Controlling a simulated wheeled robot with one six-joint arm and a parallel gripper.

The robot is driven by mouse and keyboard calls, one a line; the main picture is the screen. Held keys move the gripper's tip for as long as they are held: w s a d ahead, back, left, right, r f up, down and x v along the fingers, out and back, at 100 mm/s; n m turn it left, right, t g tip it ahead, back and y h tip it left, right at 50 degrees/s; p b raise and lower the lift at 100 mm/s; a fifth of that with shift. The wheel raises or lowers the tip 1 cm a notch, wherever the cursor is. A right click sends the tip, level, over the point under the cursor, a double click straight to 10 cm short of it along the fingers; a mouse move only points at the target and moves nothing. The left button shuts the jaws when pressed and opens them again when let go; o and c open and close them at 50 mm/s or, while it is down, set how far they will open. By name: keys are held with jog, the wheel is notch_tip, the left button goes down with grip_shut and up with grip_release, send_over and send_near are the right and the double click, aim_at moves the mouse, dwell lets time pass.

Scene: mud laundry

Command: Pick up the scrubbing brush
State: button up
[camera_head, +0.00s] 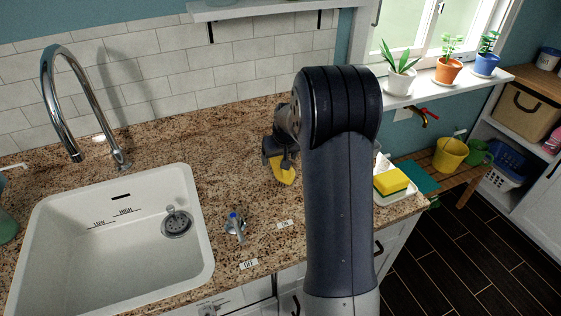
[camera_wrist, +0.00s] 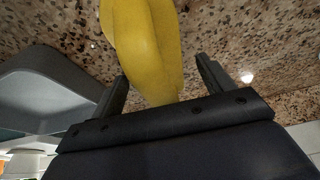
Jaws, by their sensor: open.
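A smooth, rounded yellow object (camera_wrist: 143,45) runs between the two dark fingers of my gripper (camera_wrist: 163,82) in the wrist view. It may be the scrubbing brush, but no bristles show. The fingers stand apart, with a gap visible on the right side. In the head view the yellow object (camera_head: 284,174) shows at my gripper (camera_head: 279,160), over the counter right of the sink. My arm hides part of the gripper and the counter behind it. I cannot tell whether the yellow object touches the counter.
A white sink (camera_head: 60,215) with a chrome tap (camera_head: 60,105) is on the left of the granite counter (camera_head: 215,150). A blue-topped metal fitting (camera_head: 236,226) stands near the front edge. A yellow-green sponge (camera_head: 391,181) lies in a white dish at right. Potted plants line the windowsill.

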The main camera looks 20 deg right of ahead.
jog(key=shift+w+f, duration=0.1)
jog(key=shift+c, duration=0.6)
jog(key=c, duration=1)
notch_tip(320, 180, up, 10)
jog(key=shift+r+b, duration=0.1)
jog(key=shift+b, duration=0.55)
jog(key=o, duration=0.5)
jog(key=c, duration=0.4)
jog(key=shift+o, duration=0.2)
